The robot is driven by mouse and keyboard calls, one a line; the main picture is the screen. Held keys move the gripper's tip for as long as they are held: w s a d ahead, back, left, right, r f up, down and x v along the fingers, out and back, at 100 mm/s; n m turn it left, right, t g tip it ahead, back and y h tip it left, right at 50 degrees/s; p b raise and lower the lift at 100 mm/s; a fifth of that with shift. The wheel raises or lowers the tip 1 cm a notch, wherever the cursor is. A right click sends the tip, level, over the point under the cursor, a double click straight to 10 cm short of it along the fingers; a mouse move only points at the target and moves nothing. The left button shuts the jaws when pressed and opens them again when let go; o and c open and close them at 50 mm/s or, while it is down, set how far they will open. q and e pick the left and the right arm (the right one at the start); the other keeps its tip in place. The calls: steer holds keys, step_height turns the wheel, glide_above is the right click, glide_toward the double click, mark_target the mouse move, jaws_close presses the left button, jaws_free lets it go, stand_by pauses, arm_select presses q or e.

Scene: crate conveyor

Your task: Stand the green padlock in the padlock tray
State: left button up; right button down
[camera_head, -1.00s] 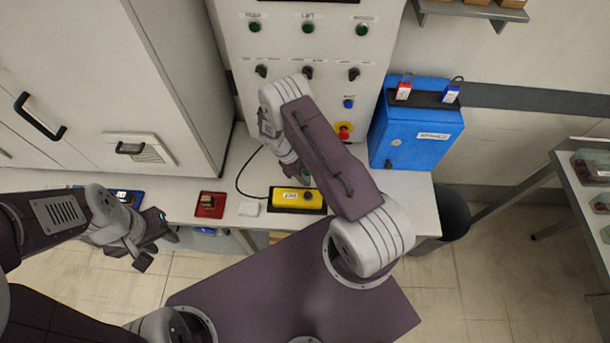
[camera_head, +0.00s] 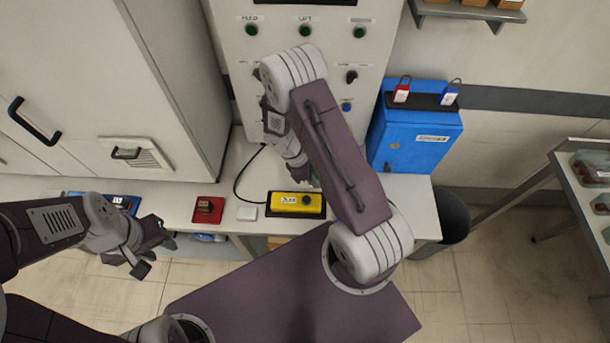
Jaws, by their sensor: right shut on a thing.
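The padlock tray (camera_head: 425,101) is a black strip on top of the blue box. A red padlock (camera_head: 401,94) and a blue padlock (camera_head: 448,96) stand upright in it, with a gap between them. My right gripper (camera_head: 308,178) is shut, just above the yellow box and left of the blue box. Its fingertips are mostly behind my own arm, so its load is hardly visible. I see the green padlock nowhere else. My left gripper (camera_head: 154,254) is open and empty at the bench's front edge, at the left.
The blue box (camera_head: 418,150) stands at the bench's right end. The control panel (camera_head: 290,60) rises behind my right arm.

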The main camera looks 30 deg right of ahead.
steer(key=s+d+r, duration=0.1)
steer(key=s+r, duration=0.2)
steer(key=s, duration=0.3)
steer(key=shift+r+b, duration=0.3)
steer(key=shift+b, duration=0.05)
